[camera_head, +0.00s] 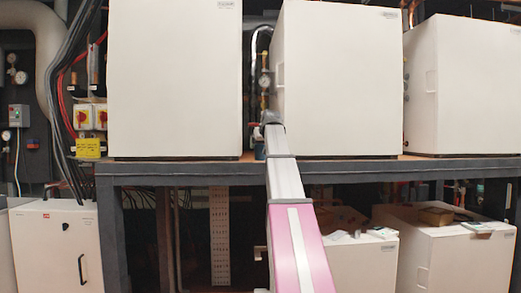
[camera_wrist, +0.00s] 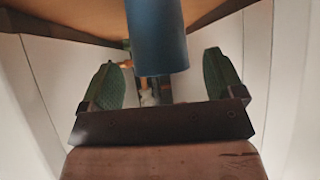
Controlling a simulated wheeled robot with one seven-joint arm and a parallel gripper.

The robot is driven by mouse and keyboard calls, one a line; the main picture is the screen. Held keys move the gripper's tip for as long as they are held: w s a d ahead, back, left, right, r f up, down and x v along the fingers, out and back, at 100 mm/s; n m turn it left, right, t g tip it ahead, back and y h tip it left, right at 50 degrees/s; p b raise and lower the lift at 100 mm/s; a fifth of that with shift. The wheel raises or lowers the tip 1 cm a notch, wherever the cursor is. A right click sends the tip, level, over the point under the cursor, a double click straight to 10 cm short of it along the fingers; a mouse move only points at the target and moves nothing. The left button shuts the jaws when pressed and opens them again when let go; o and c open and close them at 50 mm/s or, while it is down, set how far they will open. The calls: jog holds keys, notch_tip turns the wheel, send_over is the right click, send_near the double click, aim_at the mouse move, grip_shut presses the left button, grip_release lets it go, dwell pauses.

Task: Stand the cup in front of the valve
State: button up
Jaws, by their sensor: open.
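The cup is a plain blue cylinder (camera_wrist: 158,38), seen large in the upper middle of the wrist view, between the two green fingers. A small blue patch of it (camera_head: 259,151) shows in the head view at the shelf's front edge, beside my arm's end. My gripper (camera_wrist: 160,72) is open, with a finger on each side of the cup and visible gaps between. In the head view its fingers are hidden behind my wrist. A valve with a gauge (camera_head: 265,82) sits on the pipes between two white cabinets. Pale and orange fittings (camera_wrist: 147,92) show past the cup in the wrist view.
White cabinets (camera_head: 175,80) and (camera_head: 340,80) stand close on either side, leaving a narrow gap with pipes. They rest on a dark-framed shelf (camera_head: 180,168) with a brown top. Lower white units (camera_head: 460,250) stand beneath it.

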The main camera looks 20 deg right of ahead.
jog(key=v, duration=0.8)
jog(key=shift+s+r, duration=0.2)
dwell(0.6)
